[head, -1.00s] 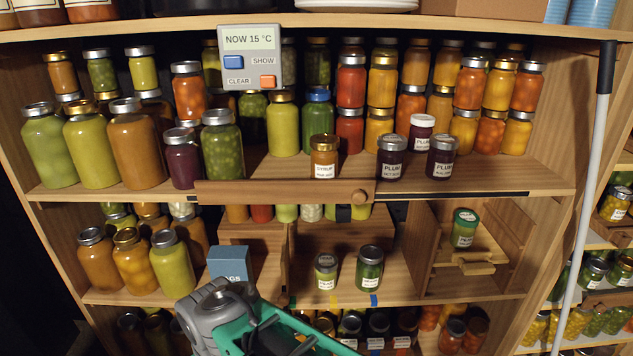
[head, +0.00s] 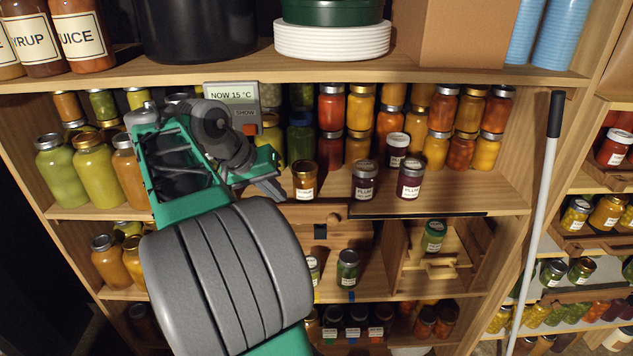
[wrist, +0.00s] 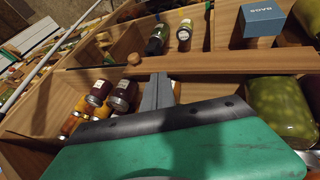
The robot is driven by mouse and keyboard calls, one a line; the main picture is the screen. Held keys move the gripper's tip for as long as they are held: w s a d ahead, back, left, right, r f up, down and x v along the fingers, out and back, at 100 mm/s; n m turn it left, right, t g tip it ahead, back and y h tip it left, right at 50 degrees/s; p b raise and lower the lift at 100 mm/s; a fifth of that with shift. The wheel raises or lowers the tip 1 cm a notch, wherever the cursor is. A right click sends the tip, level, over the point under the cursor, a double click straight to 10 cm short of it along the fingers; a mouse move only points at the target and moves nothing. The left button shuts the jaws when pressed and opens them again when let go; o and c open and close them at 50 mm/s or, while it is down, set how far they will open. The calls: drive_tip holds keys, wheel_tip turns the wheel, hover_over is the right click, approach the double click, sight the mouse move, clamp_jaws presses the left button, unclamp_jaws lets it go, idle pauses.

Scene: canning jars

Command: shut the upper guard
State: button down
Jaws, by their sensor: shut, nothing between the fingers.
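The upper guard (head: 300,212) is a wooden slat along the front edge of the upper shelf. Its round knob (head: 334,217) sits near its right end. To the right of it the dark rail (head: 420,215) is bare, below the plum jars (head: 365,180). My gripper (head: 272,188) is shut and empty, left of and a little above the knob. My arm hides the guard's left part. In the wrist view the guard (wrist: 225,64) runs across, with the knob (wrist: 134,60) just left of my fingertips (wrist: 160,80). I cannot tell whether they touch the guard.
A syrup jar (head: 305,181) stands close to my gripper on the upper shelf. A pale pole (head: 537,210) leans at the right. Jars also stand in the lower compartments.

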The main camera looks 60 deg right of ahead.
sight(318, 212)
drive_tip(key=shift+m, duration=0.3)
drive_tip(key=x, duration=0.3)
drive_tip(key=s+b+x, duration=0.1)
drive_tip(key=x, duration=0.5)
drive_tip(key=shift+s+d+b, duration=0.3)
drive_tip(key=shift+d+b, duration=0.1)
drive_tip(key=shift+d, duration=0.05)
drive_tip(key=s, duration=0.1)
drive_tip(key=s+d, duration=0.1)
drive_tip(key=s+f, duration=0.1)
drive_tip(key=shift+d+p, duration=0.3)
drive_tip(key=shift+p, duration=0.05)
drive_tip(key=shift+s+d, duration=0.1)
drive_tip(key=shift+d, duration=0.05)
